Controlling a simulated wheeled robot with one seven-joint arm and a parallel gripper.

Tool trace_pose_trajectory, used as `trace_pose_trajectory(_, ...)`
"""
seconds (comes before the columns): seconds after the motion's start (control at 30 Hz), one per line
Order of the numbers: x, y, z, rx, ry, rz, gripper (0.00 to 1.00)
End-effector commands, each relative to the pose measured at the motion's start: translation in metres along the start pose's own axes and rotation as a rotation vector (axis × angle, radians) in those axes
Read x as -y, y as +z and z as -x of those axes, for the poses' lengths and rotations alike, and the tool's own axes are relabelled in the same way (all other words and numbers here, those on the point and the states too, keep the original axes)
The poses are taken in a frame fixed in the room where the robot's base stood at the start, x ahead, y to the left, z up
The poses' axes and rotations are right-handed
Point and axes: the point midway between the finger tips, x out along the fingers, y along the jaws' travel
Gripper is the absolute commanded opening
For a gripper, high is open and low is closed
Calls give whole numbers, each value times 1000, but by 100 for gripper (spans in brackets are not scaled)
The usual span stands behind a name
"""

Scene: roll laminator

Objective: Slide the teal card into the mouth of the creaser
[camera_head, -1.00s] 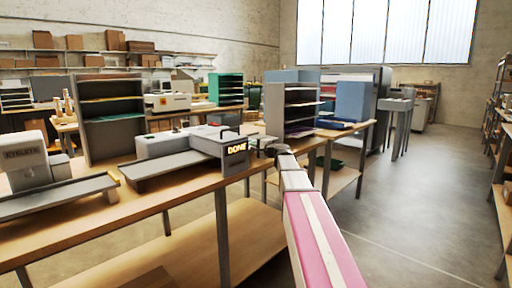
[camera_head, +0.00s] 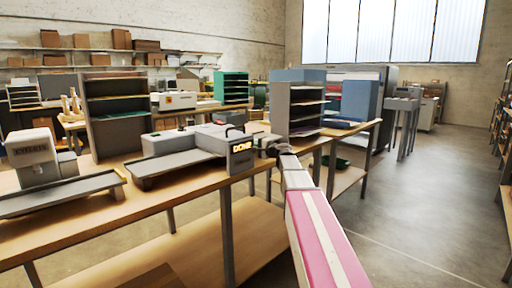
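I cannot make out a teal card with certainty; the head view is too small at my gripper. A grey-white machine (camera_head: 190,142) with a long flat feed bed (camera_head: 180,165) stands on the wooden table. Its dark end panel (camera_head: 241,157) glows with the word DONE. No label tells me whether it is the creaser. My arm reaches from the bottom right to the right end of this machine. My gripper (camera_head: 266,143) is a small dark shape close beside the panel. Its fingers are too small to read, and I cannot tell whether it touches the machine.
A machine lettered EYELETS (camera_head: 33,156) with a flat bed stands at the table's left. Behind are a dark shelf rack (camera_head: 117,88), a grey rack (camera_head: 281,106) and a green rack (camera_head: 233,88). The floor (camera_head: 415,205) on the right is clear.

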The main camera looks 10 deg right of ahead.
Motion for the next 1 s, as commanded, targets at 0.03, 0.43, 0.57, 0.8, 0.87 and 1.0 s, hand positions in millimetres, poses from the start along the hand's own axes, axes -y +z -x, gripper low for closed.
trace_pose_trajectory(0.03, 0, -1, -4, -3, 0, 0, 0)
trace_pose_trajectory(0.43, -6, -2, -5, -6, 4, 7, 0)
trace_pose_trajectory(0.57, -8, -3, -5, -7, 5, 9, 0)
trace_pose_trajectory(0.8, -9, -3, -5, -7, 5, 9, 32)
trace_pose_trajectory(0.87, -9, -3, -5, -7, 5, 9, 33)
trace_pose_trajectory(1.0, -9, -4, -5, -7, 5, 9, 33)
